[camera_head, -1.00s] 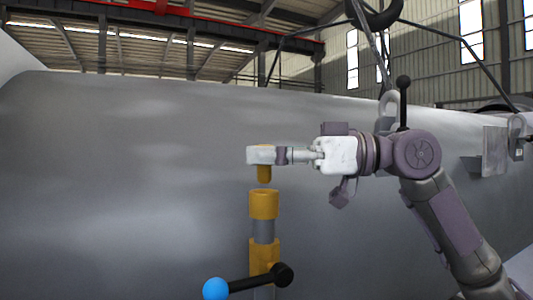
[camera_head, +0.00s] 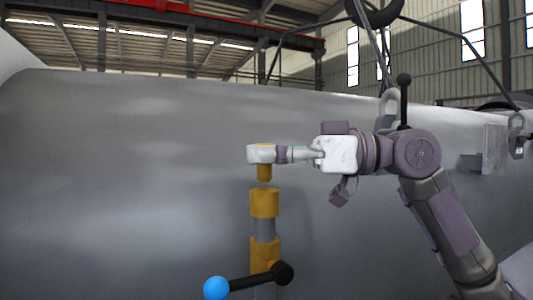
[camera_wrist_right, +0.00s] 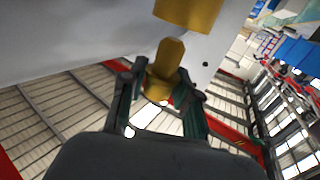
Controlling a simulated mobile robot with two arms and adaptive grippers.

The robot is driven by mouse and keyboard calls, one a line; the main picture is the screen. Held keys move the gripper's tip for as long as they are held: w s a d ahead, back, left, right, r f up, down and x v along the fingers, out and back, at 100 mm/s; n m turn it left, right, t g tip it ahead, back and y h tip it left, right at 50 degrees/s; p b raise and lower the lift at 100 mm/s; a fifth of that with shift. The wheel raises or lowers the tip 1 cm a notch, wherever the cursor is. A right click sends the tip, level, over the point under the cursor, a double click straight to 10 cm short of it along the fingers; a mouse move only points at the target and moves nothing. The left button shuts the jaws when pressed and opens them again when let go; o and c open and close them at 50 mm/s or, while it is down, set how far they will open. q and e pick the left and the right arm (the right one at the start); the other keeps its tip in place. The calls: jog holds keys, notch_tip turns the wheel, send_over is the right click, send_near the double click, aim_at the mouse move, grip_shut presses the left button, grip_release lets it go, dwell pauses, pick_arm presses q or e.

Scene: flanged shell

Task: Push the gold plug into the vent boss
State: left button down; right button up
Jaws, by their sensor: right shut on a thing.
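The gold plug (camera_head: 264,173) points downward under the tip of my right gripper (camera_head: 268,154), in line above the vent boss. In the right wrist view the plug (camera_wrist_right: 165,62) sits between the two dark fingers of my right gripper (camera_wrist_right: 160,85), which are shut on it. The vent boss (camera_head: 264,204) is a gold collar on an upright grey and gold pipe. A small gap shows between the plug's lower end and the collar. A gold cylinder, seemingly the boss (camera_wrist_right: 190,8), shows at the top of the wrist view. My left gripper is out of view.
A valve lever with a black knob (camera_head: 282,272) and a blue ball (camera_head: 216,288) juts left low on the pipe. The large grey shell (camera_head: 120,180) fills the background behind it. Dark sling lines (camera_head: 310,32) hang above.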

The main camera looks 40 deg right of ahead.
aim_at(267, 181)
jog(key=shift+f+b, duration=1.85)
jog(key=shift+f, duration=0.25)
jog(key=o, duration=1.1)
jog(key=shift+o, duration=0.2)
jog(key=v, duration=1.2)
